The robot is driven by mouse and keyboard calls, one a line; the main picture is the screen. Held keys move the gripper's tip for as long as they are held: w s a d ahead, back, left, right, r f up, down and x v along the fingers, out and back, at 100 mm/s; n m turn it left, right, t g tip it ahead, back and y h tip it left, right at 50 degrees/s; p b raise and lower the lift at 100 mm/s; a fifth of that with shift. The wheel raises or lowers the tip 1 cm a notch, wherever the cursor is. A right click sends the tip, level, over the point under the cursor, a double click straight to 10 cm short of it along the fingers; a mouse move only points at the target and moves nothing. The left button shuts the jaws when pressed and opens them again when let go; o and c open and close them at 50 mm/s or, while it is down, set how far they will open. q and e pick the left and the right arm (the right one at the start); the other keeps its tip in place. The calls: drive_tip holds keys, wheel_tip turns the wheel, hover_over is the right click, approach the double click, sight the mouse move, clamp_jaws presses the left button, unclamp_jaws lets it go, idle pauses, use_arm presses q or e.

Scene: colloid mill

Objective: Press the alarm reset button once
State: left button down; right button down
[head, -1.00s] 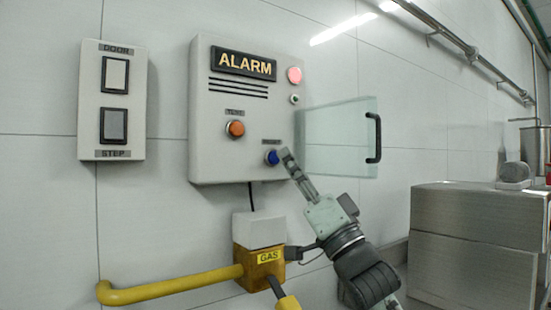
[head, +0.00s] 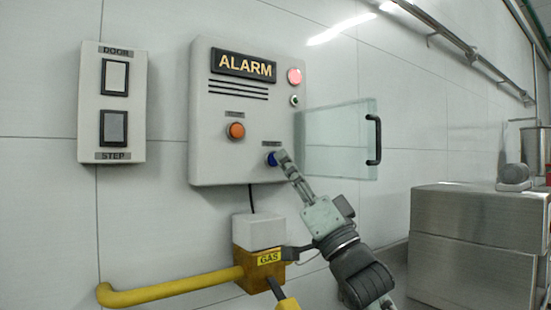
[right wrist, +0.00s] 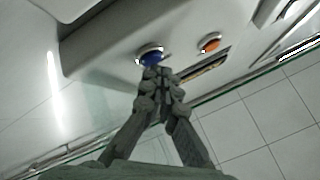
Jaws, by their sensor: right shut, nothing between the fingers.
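The grey alarm box (head: 215,165) hangs on the wall in the head view, its ALARM sign at the top. The blue button (head: 272,159) is low on its right side; its label is too blurred to read. In the right wrist view the blue button (right wrist: 150,56) lies just beyond my fingertips. My right gripper (head: 283,156) is shut and empty, its tips at the blue button's right edge. The right wrist view also shows the closed fingers (right wrist: 163,75). Whether the tips touch the button, I cannot tell. My left gripper is not in view.
An orange button (head: 236,130) sits left of the blue one. A clear cover (head: 335,140) with a black handle stands open to the right. A red lamp (head: 295,76) glows at top right. A door/step switch panel (head: 112,140) is at left; a yellow gas valve (head: 250,272) is below.

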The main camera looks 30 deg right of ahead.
drive_tip(key=shift+w, duration=0.45)
idle(0.7)
drive_tip(key=shift+s, duration=0.9)
drive_tip(key=shift+s, duration=0.1)
drive_tip(key=shift+s+d, duration=0.2)
drive_tip(key=shift+s, duration=2.2)
drive_tip(key=shift+f, duration=0.1)
